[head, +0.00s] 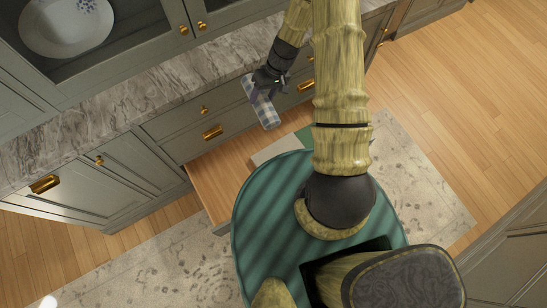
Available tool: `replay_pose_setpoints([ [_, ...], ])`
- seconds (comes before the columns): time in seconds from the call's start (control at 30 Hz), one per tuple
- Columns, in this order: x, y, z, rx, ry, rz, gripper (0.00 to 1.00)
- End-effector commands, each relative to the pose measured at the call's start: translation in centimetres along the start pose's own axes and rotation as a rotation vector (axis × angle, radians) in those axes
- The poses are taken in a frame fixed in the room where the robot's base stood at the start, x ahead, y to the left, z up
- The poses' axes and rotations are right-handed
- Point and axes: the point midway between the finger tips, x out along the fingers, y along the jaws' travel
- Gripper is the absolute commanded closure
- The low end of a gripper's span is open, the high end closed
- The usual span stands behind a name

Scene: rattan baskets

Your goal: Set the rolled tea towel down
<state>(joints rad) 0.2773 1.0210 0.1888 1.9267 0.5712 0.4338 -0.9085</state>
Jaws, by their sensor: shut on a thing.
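The rolled tea towel (262,104) is a blue-and-white checked roll in the head view, hanging tilted from my gripper (269,84). My gripper is shut on it near its upper end. The towel is in front of the cabinet drawers, close to the counter's front edge, and looks clear of any surface. Its lower end points down toward an open drawer (213,178). Part of the fingers is hidden by the gripper's own body and the towel.
The marbled counter (110,108) runs along the cabinets and looks bare. The open drawer holds a pale item (275,149) and a green item (304,137), partly hidden by my arm and body. A patterned rug (170,265) covers the wooden floor.

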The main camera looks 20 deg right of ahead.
Motion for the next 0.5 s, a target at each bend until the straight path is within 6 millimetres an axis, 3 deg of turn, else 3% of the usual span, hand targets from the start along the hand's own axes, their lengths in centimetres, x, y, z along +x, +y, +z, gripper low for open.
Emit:
replay_pose_setpoints([
  [0.03, 2.5, 0.3, -0.1, -0.055, -0.024, 0.001, 0.69],
  [0.5, 13.9, -0.5, 0.9, -0.549, -0.254, 0.01, 0.69],
])
